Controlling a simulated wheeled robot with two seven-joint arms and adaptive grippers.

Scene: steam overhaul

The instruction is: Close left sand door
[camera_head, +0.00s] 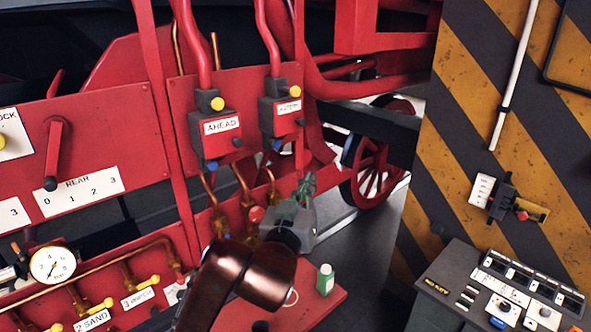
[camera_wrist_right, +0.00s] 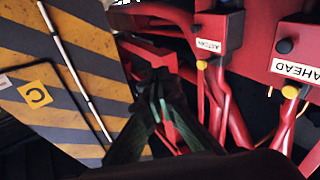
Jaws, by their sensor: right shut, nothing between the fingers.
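No door that I can identify as the left sand door shows in either view. A valve label reading "2 SAND" (camera_head: 92,319) is on the red panel at the lower left, with a yellow-tipped handle (camera_head: 104,303) above it. My right gripper (camera_head: 307,184) is shut and empty, below and just right of the small box with the yellow button in the head view. Its greenish fingers meet at the tips in the right wrist view (camera_wrist_right: 158,90), in front of red framework. I cannot tell whether they touch anything. My left gripper is not in view.
Red pipes run into the AHEAD box (camera_head: 214,136) and a second box (camera_head: 282,115). A striped wall (camera_head: 420,190) and a grey control desk (camera_head: 440,292) stand at the right. A green bottle (camera_head: 325,280) stands on a red surface (camera_head: 320,300). A spoked wheel (camera_head: 372,170) lies behind.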

